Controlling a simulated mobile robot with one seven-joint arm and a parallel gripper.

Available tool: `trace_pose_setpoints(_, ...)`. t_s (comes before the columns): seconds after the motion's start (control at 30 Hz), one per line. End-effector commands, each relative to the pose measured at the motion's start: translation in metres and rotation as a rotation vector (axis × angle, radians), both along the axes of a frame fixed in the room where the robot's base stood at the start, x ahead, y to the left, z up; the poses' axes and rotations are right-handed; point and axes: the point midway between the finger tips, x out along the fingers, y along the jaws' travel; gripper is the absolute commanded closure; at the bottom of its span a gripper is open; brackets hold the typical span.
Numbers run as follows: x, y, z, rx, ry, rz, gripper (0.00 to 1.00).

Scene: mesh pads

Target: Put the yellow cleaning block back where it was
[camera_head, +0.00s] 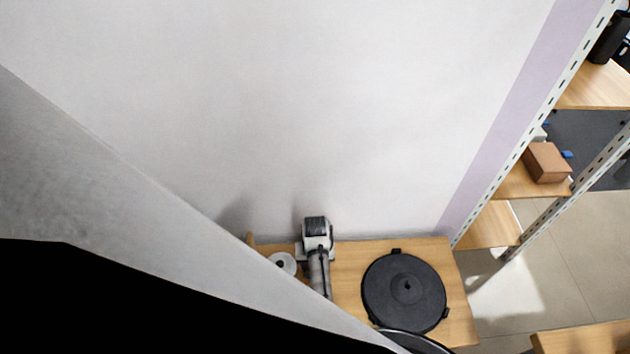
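I do not see a yellow cleaning block in this view. My gripper is not in view either. A light wooden tabletop (350,258) stands against the white wall at the bottom. A large slanted grey surface (60,150) and a black area hide the lower left and part of the tabletop, so anything there cannot be seen.
On the tabletop are a black round disc (404,290), a grey-and-white device with a tube (318,262) and a small white round piece (282,264). A metal-framed shelf (495,225) at right holds a brown box (547,162). Tiled floor (560,250) is open beside it.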

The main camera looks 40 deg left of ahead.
Motion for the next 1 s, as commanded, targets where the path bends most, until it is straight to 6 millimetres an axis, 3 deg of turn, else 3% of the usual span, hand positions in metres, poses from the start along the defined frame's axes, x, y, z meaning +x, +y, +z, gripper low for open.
trace_pose_setpoints(0.2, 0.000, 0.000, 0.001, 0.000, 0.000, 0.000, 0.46)
trace_pose_setpoints(0.37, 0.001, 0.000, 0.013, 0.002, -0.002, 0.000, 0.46)
trace_pose_setpoints(0.8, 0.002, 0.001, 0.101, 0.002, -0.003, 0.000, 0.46)
trace_pose_setpoints(1.0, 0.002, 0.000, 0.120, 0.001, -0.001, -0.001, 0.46)
